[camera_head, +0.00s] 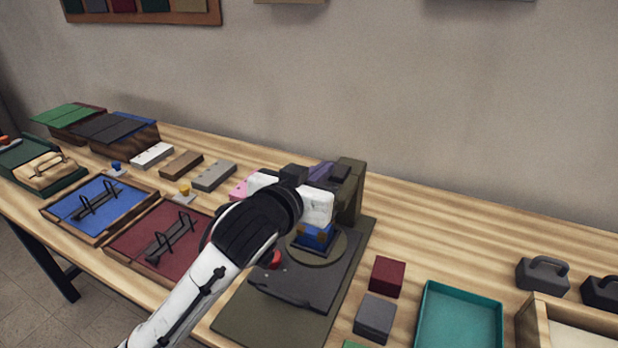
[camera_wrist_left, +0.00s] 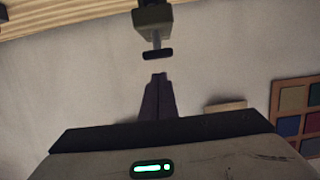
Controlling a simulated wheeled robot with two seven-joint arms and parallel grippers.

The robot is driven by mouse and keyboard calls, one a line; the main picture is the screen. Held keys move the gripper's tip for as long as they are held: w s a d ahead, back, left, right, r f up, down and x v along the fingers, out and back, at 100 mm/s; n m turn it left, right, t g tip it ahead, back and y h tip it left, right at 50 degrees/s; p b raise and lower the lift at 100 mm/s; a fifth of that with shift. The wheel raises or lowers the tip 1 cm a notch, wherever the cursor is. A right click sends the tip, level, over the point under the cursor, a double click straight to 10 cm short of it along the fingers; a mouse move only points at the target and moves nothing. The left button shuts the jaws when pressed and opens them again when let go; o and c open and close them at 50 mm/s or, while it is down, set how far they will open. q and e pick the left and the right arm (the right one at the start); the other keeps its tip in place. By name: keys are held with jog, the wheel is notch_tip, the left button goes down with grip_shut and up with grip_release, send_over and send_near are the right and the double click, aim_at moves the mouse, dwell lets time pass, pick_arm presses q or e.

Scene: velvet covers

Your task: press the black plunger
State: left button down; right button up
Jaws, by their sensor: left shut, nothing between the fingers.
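An olive press (camera_head: 351,190) stands on a dark base towards the back of the table. The black plunger shows in the left wrist view as a flat black cap (camera_wrist_left: 157,54) on a short rod from the press's olive head (camera_wrist_left: 153,22). In the head view a dark piece by the press top (camera_head: 341,173) looks like this cap. My left gripper (camera_head: 322,171) is shut and empty, its purple fingers beside the press top. In the left wrist view its fingertips (camera_wrist_left: 159,77) point at the cap, with a gap in the picture. Contact is not visible. My right gripper is out of view.
A blue block (camera_head: 315,238) sits on a round plate under my wrist. A red knob (camera_head: 273,259) is close by. Red and grey blocks, a teal tray (camera_head: 459,320) and handled weights lie right. Blue and red trays (camera_head: 150,258) lie left.

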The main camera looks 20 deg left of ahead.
pick_arm(q)
jog(key=v, duration=0.5)
jog(key=shift+s+r, duration=0.2)
jog(key=shift+s, duration=0.05)
